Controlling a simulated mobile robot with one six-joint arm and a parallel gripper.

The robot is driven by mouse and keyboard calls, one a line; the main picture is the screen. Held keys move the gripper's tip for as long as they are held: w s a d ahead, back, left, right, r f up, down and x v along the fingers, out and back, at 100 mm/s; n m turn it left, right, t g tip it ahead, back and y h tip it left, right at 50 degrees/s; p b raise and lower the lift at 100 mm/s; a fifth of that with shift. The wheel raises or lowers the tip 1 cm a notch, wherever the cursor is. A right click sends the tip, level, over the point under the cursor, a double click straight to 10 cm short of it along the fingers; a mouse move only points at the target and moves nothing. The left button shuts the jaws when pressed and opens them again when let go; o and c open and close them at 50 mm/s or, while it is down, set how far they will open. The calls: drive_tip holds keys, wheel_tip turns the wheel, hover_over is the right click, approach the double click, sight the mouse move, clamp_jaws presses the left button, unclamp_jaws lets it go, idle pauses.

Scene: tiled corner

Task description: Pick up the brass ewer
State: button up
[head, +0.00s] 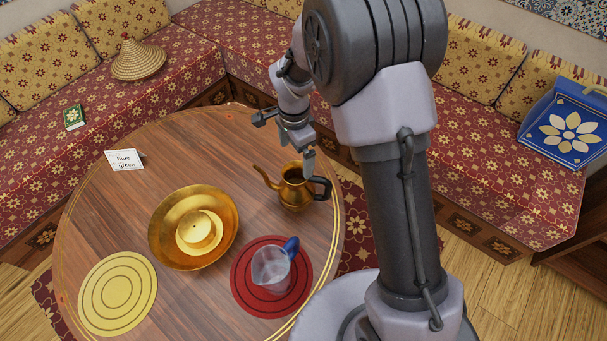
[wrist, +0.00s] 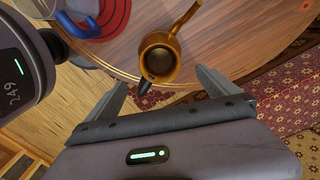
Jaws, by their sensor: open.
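The brass ewer (head: 294,190) stands upright near the right edge of the round wooden table (head: 110,205). Its thin spout points left and its dark handle is on the right. In the wrist view I look down into the open mouth of the ewer (wrist: 159,60), with the dark handle toward my gripper. My gripper (head: 285,140) is open and empty, above and beyond the ewer in the head view. In the wrist view its two fingers (wrist: 162,88) are spread apart, with the ewer ahead between their lines. I see no contact.
A clear pitcher with blue handle (head: 271,268) stands on a red round mat (head: 240,283). A brass basin (head: 160,225), a yellow mat (head: 118,293) and a card reading "blue", "green" (head: 125,160) are on the table. Patterned benches (head: 185,70) surround it.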

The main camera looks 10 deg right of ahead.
sight(292, 187)
wheel_tip(292, 187, down, 13)
drive_tip(key=b, duration=0.4)
drive_tip(key=shift+b, duration=0.35)
drive_tip(key=shift+r, duration=0.1)
drive_tip(key=shift+c, duration=1)
drive_tip(key=shift+r, duration=0.1)
drive_tip(key=c, duration=2)
